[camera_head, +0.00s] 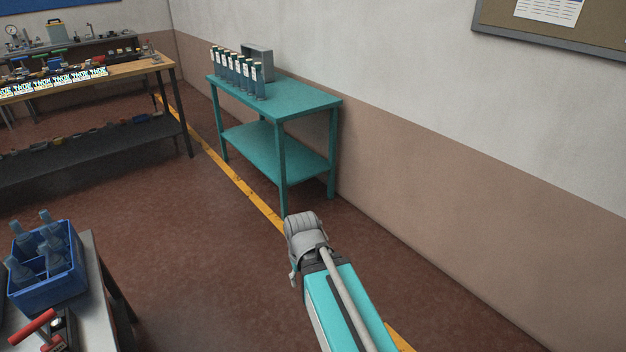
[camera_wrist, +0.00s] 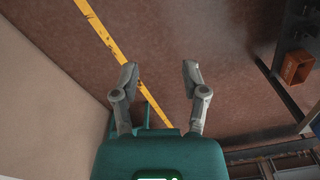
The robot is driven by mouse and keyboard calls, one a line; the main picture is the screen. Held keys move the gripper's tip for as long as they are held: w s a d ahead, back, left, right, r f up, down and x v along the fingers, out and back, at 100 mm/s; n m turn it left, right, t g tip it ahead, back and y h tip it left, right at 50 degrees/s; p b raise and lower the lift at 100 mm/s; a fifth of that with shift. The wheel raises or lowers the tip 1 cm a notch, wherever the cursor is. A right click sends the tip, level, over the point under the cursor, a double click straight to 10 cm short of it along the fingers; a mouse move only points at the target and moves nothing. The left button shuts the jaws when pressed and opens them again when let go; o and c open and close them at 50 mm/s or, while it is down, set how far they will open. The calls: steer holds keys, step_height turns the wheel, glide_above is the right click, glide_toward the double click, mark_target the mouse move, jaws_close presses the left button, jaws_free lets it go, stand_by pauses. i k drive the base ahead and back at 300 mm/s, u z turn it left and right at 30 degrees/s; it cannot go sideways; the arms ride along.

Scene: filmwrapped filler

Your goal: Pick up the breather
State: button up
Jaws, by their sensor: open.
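Several upright cylinders (camera_head: 238,72) with white labels and dark blue-green bodies stand in a row on the teal table (camera_head: 300,98). They may be breathers, but I cannot tell for sure at this size. My gripper (camera_wrist: 160,78) shows in the wrist view with its two grey fingers spread wide apart. In the head view my arm reaches forward, low in front of the teal table; the fingers cannot be made out there.
A grey box (camera_head: 257,62) stands behind the cylinders. A blue crate (camera_head: 50,291) of bottles and a red-handled tool (camera_head: 33,327) are on a bench at lower left. A cluttered workbench (camera_head: 140,68) stands at far left. An orange-brown bin (camera_wrist: 297,67) shows in the wrist view. Floor between is clear.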

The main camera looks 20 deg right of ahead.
mark_target(57, 323)
steer(key=u, duration=1.55)
